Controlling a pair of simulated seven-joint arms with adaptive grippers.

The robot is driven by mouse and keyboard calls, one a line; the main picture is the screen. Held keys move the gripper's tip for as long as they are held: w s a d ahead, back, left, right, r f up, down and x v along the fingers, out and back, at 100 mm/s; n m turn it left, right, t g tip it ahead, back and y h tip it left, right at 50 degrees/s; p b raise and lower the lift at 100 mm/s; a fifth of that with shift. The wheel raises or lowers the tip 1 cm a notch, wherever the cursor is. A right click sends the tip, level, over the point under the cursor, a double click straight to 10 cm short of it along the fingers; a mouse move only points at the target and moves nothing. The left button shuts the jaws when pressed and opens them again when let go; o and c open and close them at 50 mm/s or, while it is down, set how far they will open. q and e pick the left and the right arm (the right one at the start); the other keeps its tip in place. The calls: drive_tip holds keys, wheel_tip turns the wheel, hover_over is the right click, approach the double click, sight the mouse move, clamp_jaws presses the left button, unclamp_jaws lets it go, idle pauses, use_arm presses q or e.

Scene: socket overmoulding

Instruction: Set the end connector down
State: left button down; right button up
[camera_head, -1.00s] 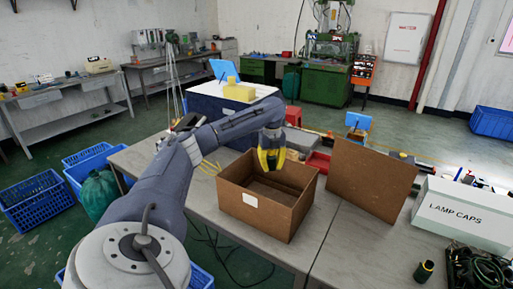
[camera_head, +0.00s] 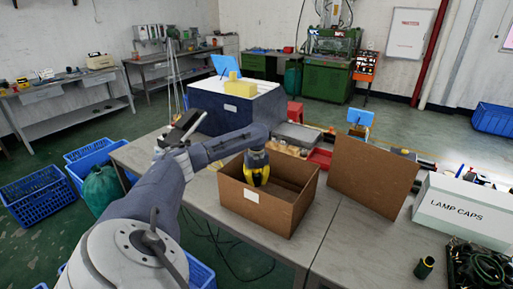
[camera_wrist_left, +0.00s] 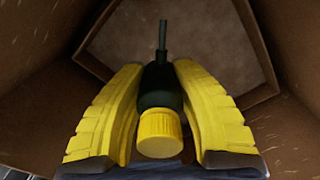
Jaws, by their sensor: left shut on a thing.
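My left gripper (camera_head: 257,168) is inside the open brown cardboard box (camera_head: 258,207), below its rim, near the back left part. In the left wrist view the yellow fingers of my left gripper (camera_wrist_left: 160,110) are shut on the end connector (camera_wrist_left: 160,125). The connector has a yellow ribbed cap and a dark green body, with a thin dark cable end pointing at the box floor (camera_wrist_left: 185,50). In the head view the connector is hidden by the fingers and cannot be made out. My right gripper is not in view.
A brown board (camera_head: 370,175) stands upright right of the box. A white LAMP CAPS box (camera_head: 465,210) stands at the right, with a dark coiled cable (camera_head: 480,268) and a dark green connector (camera_head: 424,267) in front. The grey table (camera_head: 345,240) is clear between them.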

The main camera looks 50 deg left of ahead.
sight(256, 172)
use_arm(q)
drive_tip(key=shift+f, duration=3.75)
drive_tip(key=shift+f, duration=0.15)
drive_tip(key=c, duration=1.1)
unclamp_jaws()
wheel_tip(256, 172, up, 12)
drive_tip(key=shift+r, duration=0.2)
